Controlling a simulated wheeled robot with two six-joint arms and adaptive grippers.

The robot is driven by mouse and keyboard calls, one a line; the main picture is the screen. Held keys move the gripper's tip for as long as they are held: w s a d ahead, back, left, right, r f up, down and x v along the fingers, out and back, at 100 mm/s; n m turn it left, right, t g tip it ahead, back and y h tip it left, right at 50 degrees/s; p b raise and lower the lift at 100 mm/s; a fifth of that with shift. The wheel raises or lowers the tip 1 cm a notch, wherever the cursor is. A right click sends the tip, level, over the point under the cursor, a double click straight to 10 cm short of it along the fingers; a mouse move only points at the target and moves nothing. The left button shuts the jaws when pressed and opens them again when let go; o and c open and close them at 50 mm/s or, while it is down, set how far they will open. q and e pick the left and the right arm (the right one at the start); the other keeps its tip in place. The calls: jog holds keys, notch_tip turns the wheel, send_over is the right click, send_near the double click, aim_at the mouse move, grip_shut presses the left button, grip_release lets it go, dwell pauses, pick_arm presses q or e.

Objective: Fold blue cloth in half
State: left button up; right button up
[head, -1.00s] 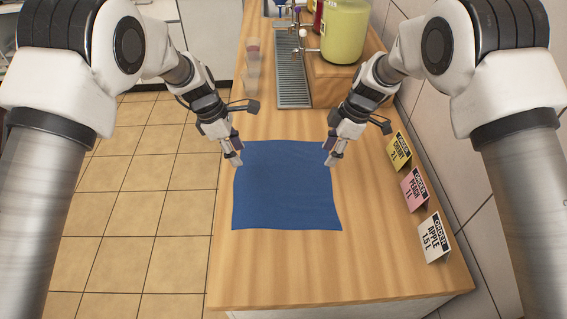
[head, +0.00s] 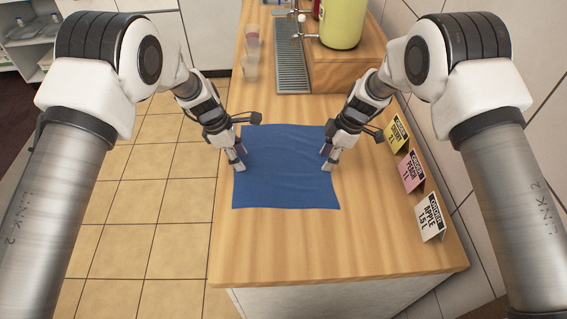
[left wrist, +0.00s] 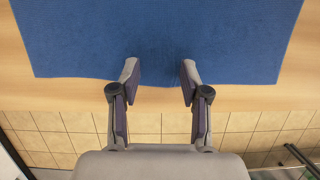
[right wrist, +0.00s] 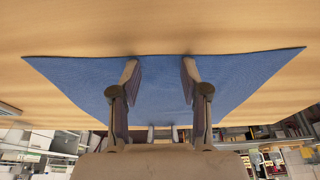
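The blue cloth (head: 285,172) lies flat and spread out as a single square on the wooden counter, with faint wrinkles. It also shows in the left wrist view (left wrist: 160,35) and the right wrist view (right wrist: 158,75). My left gripper (head: 239,165) is at the cloth's left edge, about midway along that side. Its fingers (left wrist: 160,73) are apart with nothing held between them, over the edge. My right gripper (head: 327,162) is at the right edge, about opposite. Its fingers (right wrist: 159,72) are also apart and empty. Whether the fingertips touch the cloth is unclear.
Order cards for cherry (head: 397,134), peach (head: 411,171) and apple (head: 430,217) stand along the counter's right side. A drip tray (head: 291,66), cups (head: 250,66) and a yellow-green dispenser (head: 342,22) are at the back. The counter (head: 310,245) in front of the cloth is clear.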

pick_arm(q)
jog(key=shift+s+f, duration=0.1)
jog(key=shift+s, duration=0.05)
grip_shut()
pick_arm(e)
jog(key=shift+s+f, duration=0.1)
jog(key=shift+s, duration=0.05)
grip_shut()
pick_arm(q)
jog(key=shift+s+f, duration=0.1)
pick_arm(e)
jog(key=shift+f, duration=0.1)
dwell(0.4)
